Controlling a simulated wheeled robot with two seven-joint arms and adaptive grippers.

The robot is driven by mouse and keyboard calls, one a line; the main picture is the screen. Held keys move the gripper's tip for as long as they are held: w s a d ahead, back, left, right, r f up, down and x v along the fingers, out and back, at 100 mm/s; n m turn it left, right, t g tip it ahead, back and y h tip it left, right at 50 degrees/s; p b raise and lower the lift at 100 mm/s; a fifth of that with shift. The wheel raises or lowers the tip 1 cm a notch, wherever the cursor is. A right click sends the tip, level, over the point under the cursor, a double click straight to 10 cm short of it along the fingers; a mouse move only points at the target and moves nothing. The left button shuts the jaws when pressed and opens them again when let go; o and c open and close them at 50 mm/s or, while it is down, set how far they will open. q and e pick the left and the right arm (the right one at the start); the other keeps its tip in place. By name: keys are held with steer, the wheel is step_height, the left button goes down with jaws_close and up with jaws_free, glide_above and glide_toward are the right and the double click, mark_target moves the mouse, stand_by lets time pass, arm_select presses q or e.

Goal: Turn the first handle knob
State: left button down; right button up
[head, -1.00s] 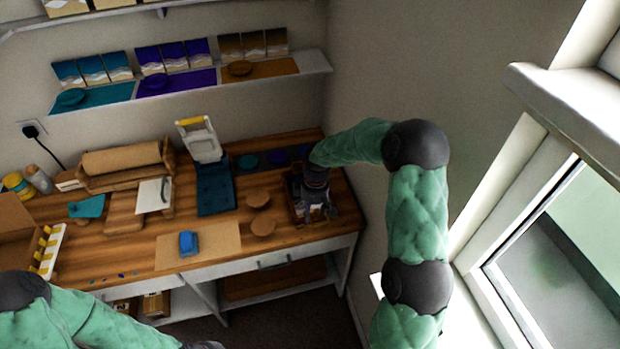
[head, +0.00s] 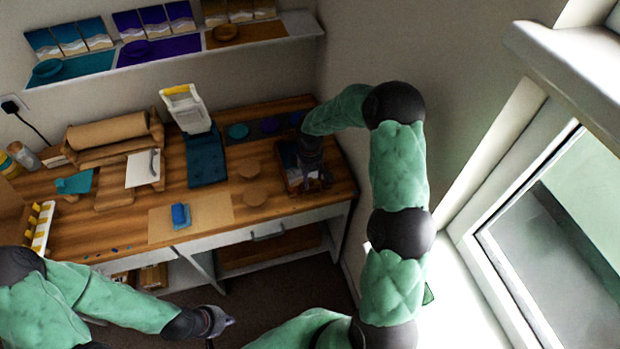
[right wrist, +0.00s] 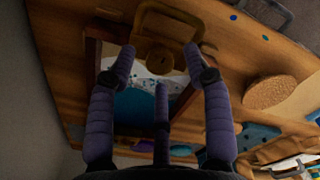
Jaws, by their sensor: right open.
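In the right wrist view a brass-coloured handle loop (right wrist: 172,14) and a round knob (right wrist: 160,59) show at the top end of a wooden frame (right wrist: 92,62). The frame has a pale and blue area inside. My right gripper (right wrist: 162,74) is open, its fingers spread on either side of the knob; I cannot tell whether they touch it. In the head view my right gripper (head: 312,172) is over the frame at the worktop's right end and hides much of it. My left gripper (head: 218,322) hangs in front of the worktop; its finger state is unclear.
A wall stands behind, and a window (head: 560,220) is at right.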

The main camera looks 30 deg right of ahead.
steer(key=shift+f, duration=0.35)
jaws_close()
